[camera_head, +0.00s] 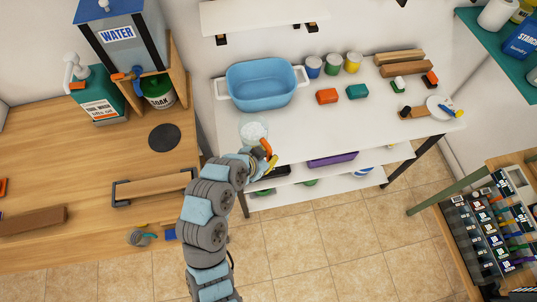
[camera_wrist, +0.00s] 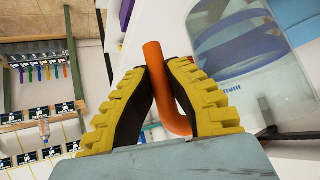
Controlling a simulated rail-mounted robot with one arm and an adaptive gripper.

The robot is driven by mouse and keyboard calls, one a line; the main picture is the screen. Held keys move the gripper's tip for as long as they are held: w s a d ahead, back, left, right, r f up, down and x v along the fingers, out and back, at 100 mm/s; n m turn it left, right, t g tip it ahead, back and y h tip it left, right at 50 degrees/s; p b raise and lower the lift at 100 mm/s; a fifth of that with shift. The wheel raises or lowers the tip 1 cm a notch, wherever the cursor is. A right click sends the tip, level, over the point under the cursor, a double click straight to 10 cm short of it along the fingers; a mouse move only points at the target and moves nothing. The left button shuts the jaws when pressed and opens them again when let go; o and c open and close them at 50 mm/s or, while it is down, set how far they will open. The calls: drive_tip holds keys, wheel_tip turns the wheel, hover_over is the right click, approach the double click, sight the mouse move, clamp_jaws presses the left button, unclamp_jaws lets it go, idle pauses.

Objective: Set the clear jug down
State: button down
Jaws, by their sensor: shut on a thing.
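The clear jug (camera_head: 253,131) is over the front left part of the white table (camera_head: 330,124), in front of the blue basin (camera_head: 262,86). I cannot tell whether its base touches the tabletop. My gripper (camera_head: 266,157) is at the jug's near side. In the wrist view the yellow-padded fingers of my gripper (camera_wrist: 160,72) are closed on the jug's orange handle (camera_wrist: 158,62). The jug's clear body (camera_wrist: 245,55) shows to the right of the handle, partly hidden by a finger.
Several paint tins (camera_head: 333,64) and an orange block (camera_head: 327,97) stand right of the basin. A wooden counter (camera_head: 90,165) with a water tank (camera_head: 122,42) is at the left. The table's front middle is bare. A purple tray (camera_head: 332,160) lies on the shelf below.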

drive_tip(key=w+f, duration=0.4)
drive_tip(key=shift+f, duration=0.4)
drive_tip(key=shift+f+p, duration=0.3)
drive_tip(key=shift+f, duration=1.1)
drive_tip(key=shift+f, duration=0.1)
drive_tip(key=c, duration=1.2)
unclamp_jaws()
drive_tip(key=shift+s, duration=0.1)
